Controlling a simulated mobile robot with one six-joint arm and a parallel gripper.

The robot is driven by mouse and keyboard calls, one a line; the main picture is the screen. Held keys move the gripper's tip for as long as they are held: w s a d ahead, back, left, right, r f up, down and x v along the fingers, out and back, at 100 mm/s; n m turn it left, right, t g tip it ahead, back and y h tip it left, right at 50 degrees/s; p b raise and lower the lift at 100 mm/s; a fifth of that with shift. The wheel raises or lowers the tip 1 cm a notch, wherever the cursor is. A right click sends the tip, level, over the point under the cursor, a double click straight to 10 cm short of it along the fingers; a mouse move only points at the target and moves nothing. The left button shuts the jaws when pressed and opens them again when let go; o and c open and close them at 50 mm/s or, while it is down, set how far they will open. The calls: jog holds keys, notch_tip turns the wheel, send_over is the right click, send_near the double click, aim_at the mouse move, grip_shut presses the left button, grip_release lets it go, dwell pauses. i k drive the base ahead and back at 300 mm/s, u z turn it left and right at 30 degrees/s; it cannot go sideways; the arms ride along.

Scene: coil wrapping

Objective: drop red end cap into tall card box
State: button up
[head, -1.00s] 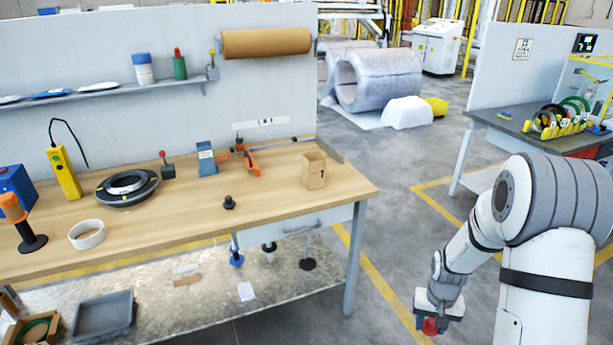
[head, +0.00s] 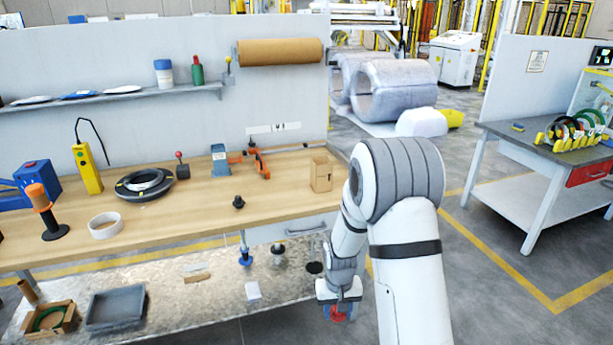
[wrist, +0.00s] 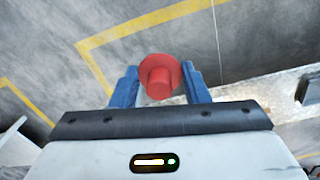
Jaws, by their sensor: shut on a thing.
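The red end cap (wrist: 160,78) is held between the two blue fingers of my gripper (wrist: 160,88) in the wrist view. The cap is round with a raised hub. In the head view my gripper (head: 338,306) hangs low, in front of the bench's right part and below its top, with the red cap (head: 339,315) showing under it. The tall card box (head: 321,174) stands upright on the bench top near its right end, above and beyond my gripper. Its top looks open; its inside is hidden.
The wooden bench top (head: 215,215) also bears a white ring (head: 105,226), a small black knob (head: 238,202), an orange-handled tool (head: 262,166) and a black ring (head: 145,184). A lower shelf (head: 200,295) lies under it. Floor at right is clear up to another table (head: 500,128).

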aim_at(322, 190)
jog(key=u, duration=0.05)
jog(key=i, duration=0.95)
jog(key=u, duration=0.95)
jog(key=k, duration=0.9)
jog(key=z, duration=0.55)
jog(key=i, duration=1)
jog(key=z, duration=0.05)
